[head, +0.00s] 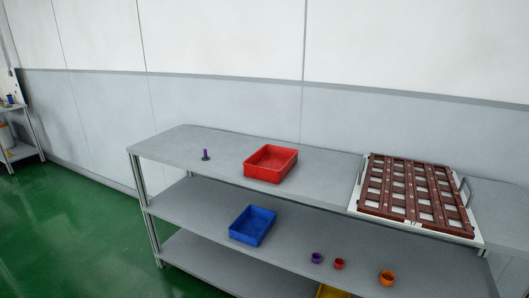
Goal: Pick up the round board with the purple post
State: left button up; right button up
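A small purple post (205,154) stands upright on the left part of the top shelf. A dark base shows at its foot, but it is too small to make out its shape or whether it is a round board. Neither of my grippers is in the head view.
The grey shelf unit (185,142) carries a red crate (262,178) and a white tray with a brown grid (417,195) on top. Below are a blue crate (240,239) and purple (316,258), red (339,264) and orange (387,278) pots. Green floor (80,230) is clear at left.

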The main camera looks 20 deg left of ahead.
aim_at(205, 158)
jog(key=i+j+z, duration=0.25)
jog(key=j+z, duration=0.2)
jog(key=j, duration=0.2)
jog(key=i+j+z, duration=0.1)
jog(key=j+z, duration=0.3)
jog(key=j, duration=0.25)
jog(key=j+z, duration=0.45)
jog(key=j, duration=0.3)
